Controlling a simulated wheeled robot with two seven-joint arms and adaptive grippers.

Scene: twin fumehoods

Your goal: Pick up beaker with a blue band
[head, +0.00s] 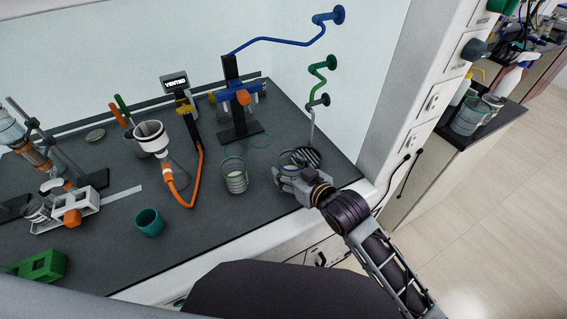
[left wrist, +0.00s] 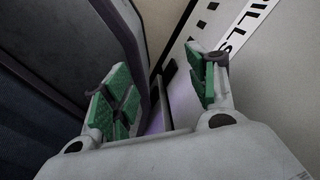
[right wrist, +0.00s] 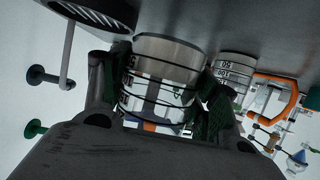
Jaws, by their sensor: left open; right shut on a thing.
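My right gripper (head: 291,172) is at the right end of the dark bench in the head view. In the right wrist view its fingers (right wrist: 160,98) are shut on the sides of a clear glass beaker (right wrist: 168,56) with dark lines around it. The gripper hides part of this beaker (head: 292,158) in the head view. I cannot make out a blue band on it. A second clear beaker (head: 236,178) stands to the left of the gripper; it also shows, with printed graduations, in the right wrist view (right wrist: 235,70). My left gripper (left wrist: 160,92) is open and empty, away from the bench.
A round drain grate (head: 311,157) lies close beside the held beaker. Green and blue taps (head: 322,68) rise behind it. A teal cup (head: 149,222), a funnel with an orange tube (head: 152,137) and a clamp stand (head: 239,130) are further left. A wall post is at right.

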